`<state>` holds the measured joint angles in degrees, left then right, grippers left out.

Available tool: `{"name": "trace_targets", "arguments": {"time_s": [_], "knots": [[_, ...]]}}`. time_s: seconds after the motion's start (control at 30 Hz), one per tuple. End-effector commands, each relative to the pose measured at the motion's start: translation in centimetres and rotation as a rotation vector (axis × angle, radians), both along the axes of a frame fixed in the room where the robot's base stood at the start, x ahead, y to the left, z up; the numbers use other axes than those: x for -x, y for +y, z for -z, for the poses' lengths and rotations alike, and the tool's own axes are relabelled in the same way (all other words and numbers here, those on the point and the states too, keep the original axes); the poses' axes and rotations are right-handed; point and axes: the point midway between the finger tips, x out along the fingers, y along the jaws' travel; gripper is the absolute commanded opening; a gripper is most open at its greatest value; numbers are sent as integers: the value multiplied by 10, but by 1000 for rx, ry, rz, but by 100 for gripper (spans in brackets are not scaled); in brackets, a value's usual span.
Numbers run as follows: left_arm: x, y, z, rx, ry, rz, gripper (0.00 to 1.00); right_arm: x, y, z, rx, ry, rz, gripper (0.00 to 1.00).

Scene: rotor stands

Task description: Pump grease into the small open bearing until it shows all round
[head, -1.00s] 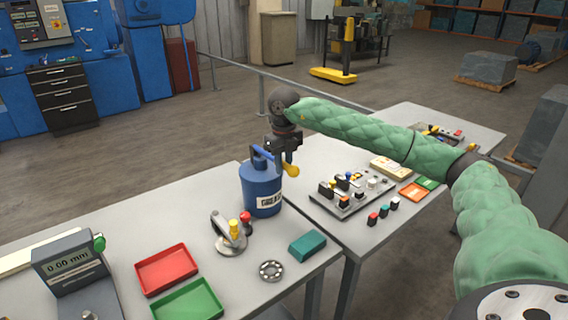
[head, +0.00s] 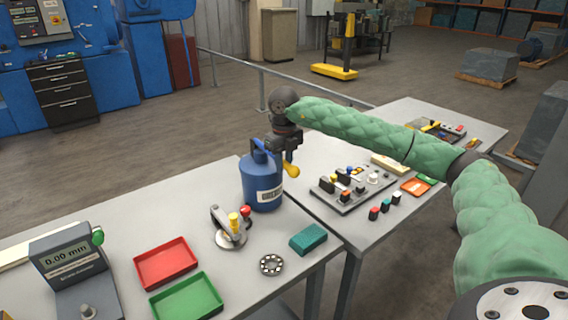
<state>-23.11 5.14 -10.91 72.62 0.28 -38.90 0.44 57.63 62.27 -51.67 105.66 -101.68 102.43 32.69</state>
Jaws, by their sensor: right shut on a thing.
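The small open bearing (head: 271,264) lies flat on the near table, a ring with light balls showing between its dark races. The blue grease pump can (head: 263,184) with a white label stands behind it. My left gripper is not in view.
Red tray (head: 166,263), green tray (head: 187,299), digital gauge (head: 71,261), lever device (head: 229,230) and teal block (head: 308,239) stand around the bearing. A switch panel (head: 350,190) sits on the right table. Bare tabletop lies left of the can.

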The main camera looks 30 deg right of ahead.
Motion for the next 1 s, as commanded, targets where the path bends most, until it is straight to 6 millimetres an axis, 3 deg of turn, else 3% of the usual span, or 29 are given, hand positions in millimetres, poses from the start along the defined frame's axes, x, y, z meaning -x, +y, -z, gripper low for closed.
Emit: {"name": "trace_targets", "arguments": {"time_s": [1.0], "knots": [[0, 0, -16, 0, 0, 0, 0, 0, 0, -49, 0, -2, 0, 9]]}}
